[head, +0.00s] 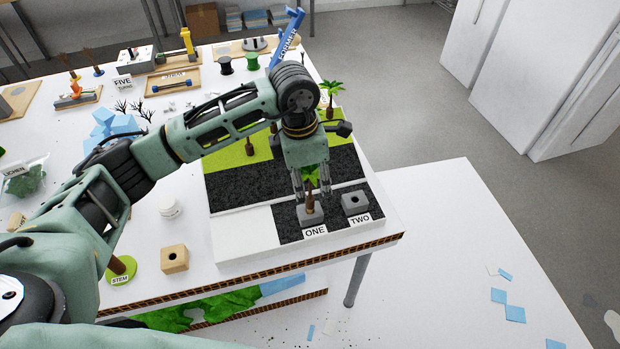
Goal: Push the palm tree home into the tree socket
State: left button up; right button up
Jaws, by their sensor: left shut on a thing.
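My left gripper (312,192) points down over the landscape model's front part and is shut on a palm tree (310,202). The palm's brown trunk stands between the fingers, with green leaves showing just under the gripper body. The trunk's foot is at the grey socket block (311,217) behind the ONE label (315,231). I cannot tell how deep the trunk sits in it. A second grey socket block (355,202) with an empty hole stands to the right, behind the TWO label (360,219). My right gripper is not in view.
Another palm (329,93) stands farther back on the model, partly behind my arm. A wooden block with a hole (174,259), a white jar (169,206) and a green STEM disc (121,268) stand left of the model. The table's front edge is close to the sockets.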

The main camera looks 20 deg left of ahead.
pick_arm(q)
jog(key=shift+f+b, duration=0.7)
jog(key=shift+f, duration=0.1)
jog(key=o, duration=1.4)
jog(key=r, duration=0.8)
jog(key=a+r, duration=0.1)
jog(key=r, duration=0.3)
jog(key=shift+s+a, duration=0.1)
jog(key=shift+s, duration=0.2)
